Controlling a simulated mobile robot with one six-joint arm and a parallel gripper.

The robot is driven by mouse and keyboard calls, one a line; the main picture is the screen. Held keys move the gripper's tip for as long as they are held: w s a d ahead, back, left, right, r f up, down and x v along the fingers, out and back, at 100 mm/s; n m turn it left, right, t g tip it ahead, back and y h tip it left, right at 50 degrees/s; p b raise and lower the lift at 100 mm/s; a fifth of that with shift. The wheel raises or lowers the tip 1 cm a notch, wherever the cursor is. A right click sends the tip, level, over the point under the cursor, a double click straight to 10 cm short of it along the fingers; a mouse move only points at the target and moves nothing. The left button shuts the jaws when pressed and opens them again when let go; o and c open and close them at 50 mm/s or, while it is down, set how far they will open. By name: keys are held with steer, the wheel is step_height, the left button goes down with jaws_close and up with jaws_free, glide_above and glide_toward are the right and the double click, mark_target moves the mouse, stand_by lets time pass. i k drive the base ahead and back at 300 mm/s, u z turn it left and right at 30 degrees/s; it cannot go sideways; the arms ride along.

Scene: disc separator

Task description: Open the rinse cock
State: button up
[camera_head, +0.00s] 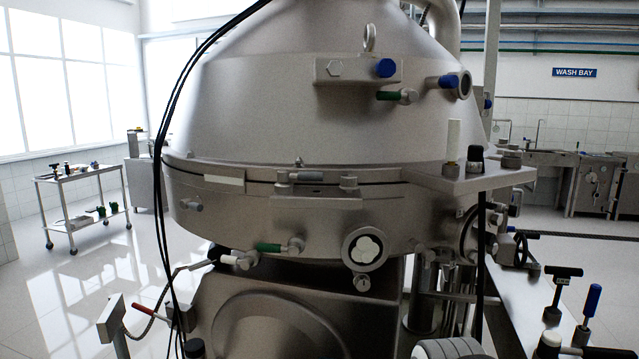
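The disc separator (310,120), a big steel bowl-shaped machine, fills the middle of the view. No label marks the rinse cock, so I cannot tell which valve it is. A small green-handled cock (396,96) sits on the upper hood, its handle pointing left. Another green-handled cock (275,247) sits low on the bowl, also with its handle level and pointing left. A blue knob (385,68) is on the hood's block, and a blue-handled fitting (449,82) is to its right. My gripper is not in view.
Dark cables (160,150) hang down the left side of the machine. A red-handled lever (145,310) stands low left. A steel shelf (470,180) juts out on the right. Tools with upright handles (590,302) stand bottom right. A trolley (82,178) is far left; floor (110,260) between is clear.

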mark_target(294, 249)
steer(key=z, duration=0.05)
steer(key=k, duration=1.2)
steer(key=u, duration=0.3)
steer(key=i, duration=0.8)
steer(key=z, duration=0.35)
